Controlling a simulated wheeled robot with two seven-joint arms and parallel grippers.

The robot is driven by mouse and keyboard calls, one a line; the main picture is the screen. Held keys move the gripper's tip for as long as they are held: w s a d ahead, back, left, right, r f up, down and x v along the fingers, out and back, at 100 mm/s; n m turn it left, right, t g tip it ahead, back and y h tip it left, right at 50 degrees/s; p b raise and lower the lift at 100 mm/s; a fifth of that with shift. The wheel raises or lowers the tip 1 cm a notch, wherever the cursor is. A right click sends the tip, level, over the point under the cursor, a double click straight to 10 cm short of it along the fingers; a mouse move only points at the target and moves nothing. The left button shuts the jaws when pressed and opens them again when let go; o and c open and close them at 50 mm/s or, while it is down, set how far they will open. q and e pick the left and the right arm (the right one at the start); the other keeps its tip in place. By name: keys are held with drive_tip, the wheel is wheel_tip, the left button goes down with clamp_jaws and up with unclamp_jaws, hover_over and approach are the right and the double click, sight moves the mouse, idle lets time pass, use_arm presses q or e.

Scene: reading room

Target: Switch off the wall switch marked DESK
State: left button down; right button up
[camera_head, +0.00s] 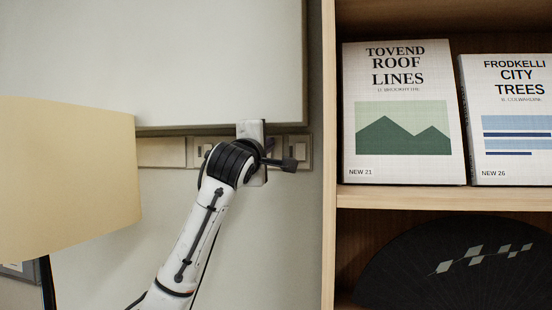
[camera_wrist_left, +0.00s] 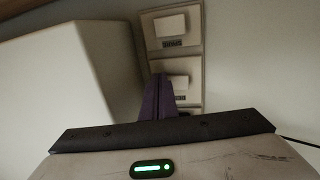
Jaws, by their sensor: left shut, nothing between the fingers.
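My left gripper (camera_wrist_left: 166,97) is shut and empty, its dark fingers together in front of the lower of two pale switch plates in the left wrist view. This lower plate (camera_wrist_left: 187,84) has a rocker and a small dark label partly behind the fingers; the label is too blurred to read surely. The upper plate (camera_wrist_left: 172,27) carries another rocker and label. I cannot tell whether the fingertips touch the plate. In the head view my left arm and wrist hide the fingertips and part of the switch row; one switch plate (camera_head: 298,149) shows at its right end.
A large pale panel (camera_head: 160,60) stands out above the switch row. A beige lampshade-like shape (camera_head: 65,175) is close at the left. A wooden bookshelf (camera_head: 329,230) with two books (camera_head: 403,110) and a dark fan (camera_head: 460,265) stands close at the right.

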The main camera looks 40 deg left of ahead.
use_arm(q)
drive_tip(key=s+d+r+b, duration=0.2)
drive_tip(key=s+d, duration=0.5)
drive_tip(key=s, duration=0.5)
drive_tip(key=shift+r, duration=0.1)
